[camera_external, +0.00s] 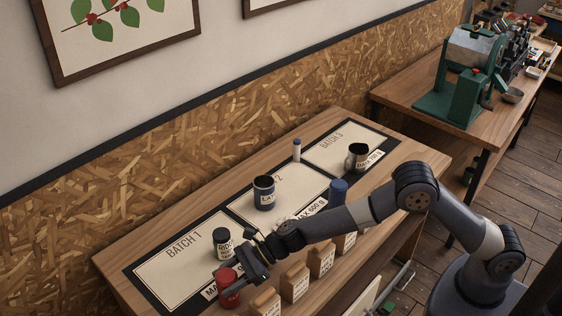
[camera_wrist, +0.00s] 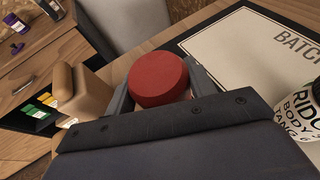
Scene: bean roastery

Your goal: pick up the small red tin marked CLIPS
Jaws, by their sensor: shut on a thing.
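A small red tin (camera_external: 229,293) is at the near left end of the workbench, by the corner of the BATCH 1 panel. My gripper (camera_external: 241,284) is shut on it from the side. In the wrist view the round red top of the tin (camera_wrist: 158,79) sits between the two fingers of my gripper (camera_wrist: 164,88). No marking on the tin is readable in either view. Most of its lower side is hidden by the gripper in the wrist view. I cannot tell whether its base touches the bench.
A labelled jar (camera_external: 222,243) stands close behind my gripper. Several tan bags (camera_external: 295,281) line the bench's near edge, just right of the tin.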

